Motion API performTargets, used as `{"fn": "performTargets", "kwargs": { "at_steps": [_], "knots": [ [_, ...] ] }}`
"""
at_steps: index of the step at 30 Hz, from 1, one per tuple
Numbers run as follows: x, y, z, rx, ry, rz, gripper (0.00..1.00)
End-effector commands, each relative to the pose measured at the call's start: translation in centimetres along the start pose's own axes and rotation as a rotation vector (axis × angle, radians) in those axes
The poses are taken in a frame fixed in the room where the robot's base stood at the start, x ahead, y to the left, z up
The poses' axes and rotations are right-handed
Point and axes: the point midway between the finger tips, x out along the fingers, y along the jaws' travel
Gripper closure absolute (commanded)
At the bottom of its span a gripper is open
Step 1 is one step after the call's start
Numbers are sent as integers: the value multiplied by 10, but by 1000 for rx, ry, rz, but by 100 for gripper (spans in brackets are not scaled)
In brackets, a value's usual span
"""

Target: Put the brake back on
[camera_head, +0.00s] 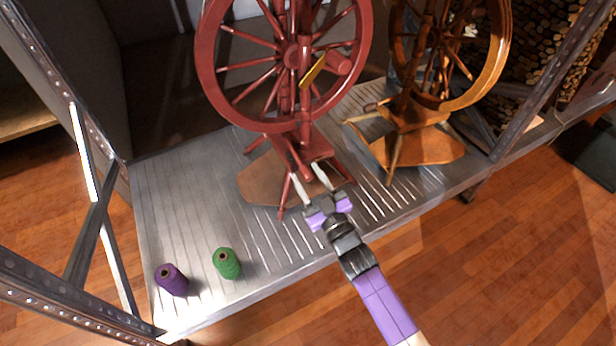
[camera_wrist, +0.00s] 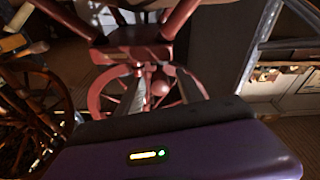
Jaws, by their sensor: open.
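A red spinning wheel (camera_head: 205,60) stands upright on the metal shelf, with a brown treadle (camera_head: 265,180) at its base. A yellow flat piece (camera_head: 313,70) sits tilted near its hub, beside a red knob-like part (camera_head: 338,62). I cannot tell which part is the brake. My gripper (camera_head: 309,178) is open, with its two pale fingers apart in front of the red wheel's lower frame, near the treadle.
A brown wooden spinning wheel (camera_head: 500,55) stands to the right on the same shelf (camera_head: 205,205). A purple spool (camera_head: 171,280) and a green spool (camera_head: 227,263) stand at the front left. Metal posts (camera_head: 545,80) frame the shelf. Stacked logs lie behind at right.

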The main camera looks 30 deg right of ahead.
Motion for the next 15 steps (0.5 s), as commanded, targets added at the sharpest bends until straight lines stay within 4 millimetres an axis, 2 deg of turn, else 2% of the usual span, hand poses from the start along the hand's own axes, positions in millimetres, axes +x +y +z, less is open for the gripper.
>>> {"fn": "performTargets", "kwargs": {
  "at_steps": [5,15],
  "knots": [
    [-14,0,-1,0,-2,-1,56],
    [-66,1,-1,0,-3,0,56]
  ]
}}
